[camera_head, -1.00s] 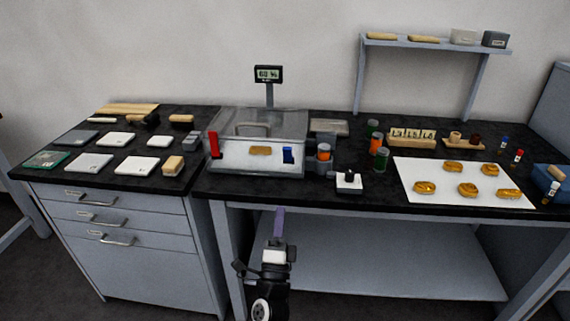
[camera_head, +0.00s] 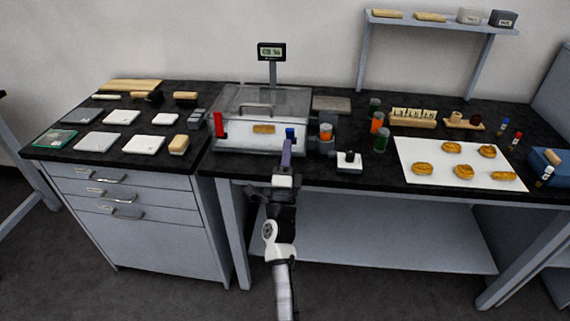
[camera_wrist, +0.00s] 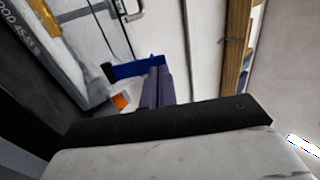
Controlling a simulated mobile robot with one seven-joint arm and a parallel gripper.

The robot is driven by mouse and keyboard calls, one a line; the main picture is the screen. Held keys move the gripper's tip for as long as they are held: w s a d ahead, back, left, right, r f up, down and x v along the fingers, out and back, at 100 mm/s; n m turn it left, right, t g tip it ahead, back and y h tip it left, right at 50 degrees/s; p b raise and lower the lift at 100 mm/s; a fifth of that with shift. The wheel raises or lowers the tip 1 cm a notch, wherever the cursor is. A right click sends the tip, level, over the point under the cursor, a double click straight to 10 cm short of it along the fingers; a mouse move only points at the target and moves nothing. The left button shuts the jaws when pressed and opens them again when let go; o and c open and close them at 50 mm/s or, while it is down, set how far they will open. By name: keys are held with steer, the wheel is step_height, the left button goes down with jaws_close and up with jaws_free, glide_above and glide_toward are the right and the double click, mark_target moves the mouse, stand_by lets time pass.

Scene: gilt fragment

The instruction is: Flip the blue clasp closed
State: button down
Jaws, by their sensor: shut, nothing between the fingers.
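The blue clasp (camera_head: 290,133) stands at the front right of a clear-lidded box (camera_head: 262,100), and my gripper hides its lower part. In the wrist view the blue clasp (camera_wrist: 136,69) is a wide blue bar right at my fingertips. My gripper (camera_head: 286,146) has purple fingers, shut together and empty, in front of the clasp. The wrist view shows the two fingers (camera_wrist: 156,76) side by side, overlapping the clasp's edge; I cannot tell whether they touch it. A red clasp (camera_head: 219,125) stands upright at the box's front left. The lid looks down, with a tan piece (camera_head: 264,129) inside.
A digital display (camera_head: 271,52) stands behind the box. To the right are jars with orange and green parts (camera_head: 326,132), a small white device (camera_head: 349,162) and a white sheet (camera_head: 410,178) with several golden pieces. White tiles (camera_head: 98,142) lie on the left counter.

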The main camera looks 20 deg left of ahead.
mark_target(289, 132)
steer(key=shift+x, duration=1)
steer(key=shift+r, duration=0.15)
steer(key=shift+w+a+r+p, duration=0.1)
steer(key=shift+w+r+p, duration=0.25)
steer(key=shift+w+r, duration=0.15)
steer(key=shift+x, duration=1)
steer(key=shift+r, duration=0.1)
steer(key=shift+s, duration=0.2)
